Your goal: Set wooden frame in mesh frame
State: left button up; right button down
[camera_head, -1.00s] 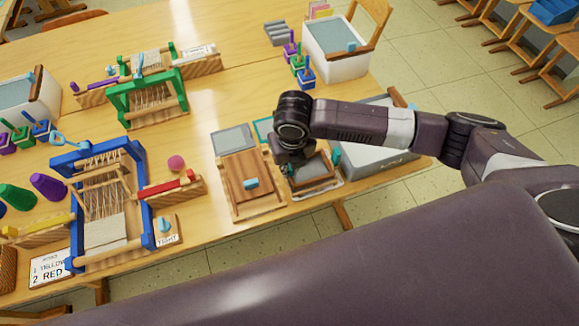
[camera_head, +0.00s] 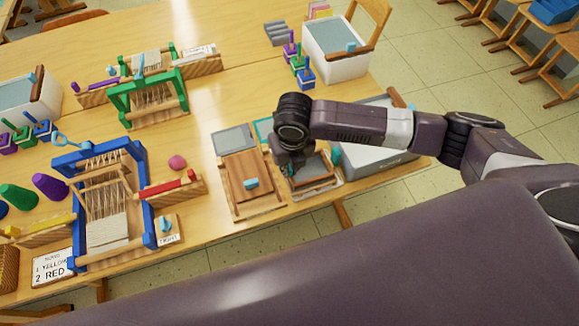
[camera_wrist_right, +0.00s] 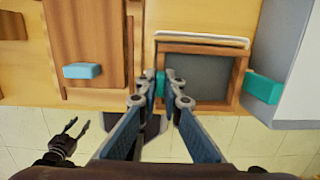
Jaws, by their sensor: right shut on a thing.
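The wooden frame (camera_head: 318,184) is a brown rectangle with teal tabs at its sides, at the table's front right in the head view. It also shows in the wrist view (camera_wrist_right: 203,104). My right gripper (camera_wrist_right: 162,84) is shut on its left teal tab. The mesh frame seems to lie under it; a pale edge (camera_wrist_right: 202,39) shows behind the wooden frame. Grey mesh (camera_wrist_right: 205,78) shows through the opening. I cannot tell whether the two touch. My left gripper (camera_wrist_right: 73,130) is open and empty, low on the left in the wrist view.
A wooden board with a blue handle (camera_head: 251,184) lies just left of the frame. A grey-white tub (camera_head: 372,150) stands close on the right. A blue loom (camera_head: 148,205) stands farther left. The table's front edge is close to the frames.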

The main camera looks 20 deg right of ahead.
jog(key=shift+f, duration=0.6)
dwell(0.5)
jog(key=c, duration=2)
grip_release()
jog(key=shift+r, duration=0.1)
jog(key=r, duration=0.4)
jog(key=s+r, duration=0.1)
jog(key=r, duration=0.6)
jog(key=shift+s+r, duration=0.25)
jog(key=shift+r, duration=0.15)
